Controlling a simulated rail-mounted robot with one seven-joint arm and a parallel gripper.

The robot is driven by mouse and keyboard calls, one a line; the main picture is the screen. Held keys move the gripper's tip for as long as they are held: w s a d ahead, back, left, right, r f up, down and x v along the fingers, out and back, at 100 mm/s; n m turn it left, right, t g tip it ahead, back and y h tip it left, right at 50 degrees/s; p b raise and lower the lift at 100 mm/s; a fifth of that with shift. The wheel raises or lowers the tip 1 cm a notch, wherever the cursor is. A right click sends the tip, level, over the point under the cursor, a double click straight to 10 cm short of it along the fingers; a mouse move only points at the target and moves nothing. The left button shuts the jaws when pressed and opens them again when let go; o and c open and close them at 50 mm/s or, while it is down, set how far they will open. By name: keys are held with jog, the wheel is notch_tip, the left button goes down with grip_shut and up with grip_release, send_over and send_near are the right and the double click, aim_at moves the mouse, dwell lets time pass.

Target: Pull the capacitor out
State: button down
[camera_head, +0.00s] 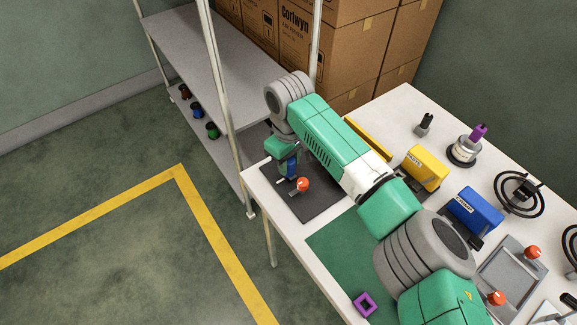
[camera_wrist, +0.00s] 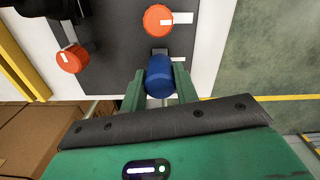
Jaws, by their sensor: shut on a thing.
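The capacitor is a blue cylinder (camera_wrist: 159,72), seen in the wrist view between the two green fingers of my gripper (camera_wrist: 158,88). The fingers are shut on it from both sides. In the head view the blue capacitor (camera_head: 292,166) shows under my gripper (camera_head: 284,157), over the dark board (camera_head: 322,205) at the table's near-left corner. A small grey piece (camera_wrist: 160,53) shows just beyond the capacitor in the wrist view. I cannot tell whether the capacitor is still seated or clear of the board.
Two orange-red knobs with white tabs (camera_wrist: 158,19) (camera_wrist: 72,60) stand on the board, one close to the capacitor. Yellow (camera_head: 424,168) and blue units (camera_head: 474,210) stand right of my arm. A metal shelf (camera_head: 185,45) and stacked cartons (camera_head: 345,40) are behind the table.

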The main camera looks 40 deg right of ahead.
jog(key=shift+r+p, duration=1.05)
jog(key=shift+p, duration=0.3)
dwell(0.6)
jog(key=shift+r+p, duration=1.45)
jog(key=shift+p, duration=0.65)
notch_tip(320, 180, up, 3)
jog(key=p, duration=0.4)
jog(key=shift+r, duration=0.1)
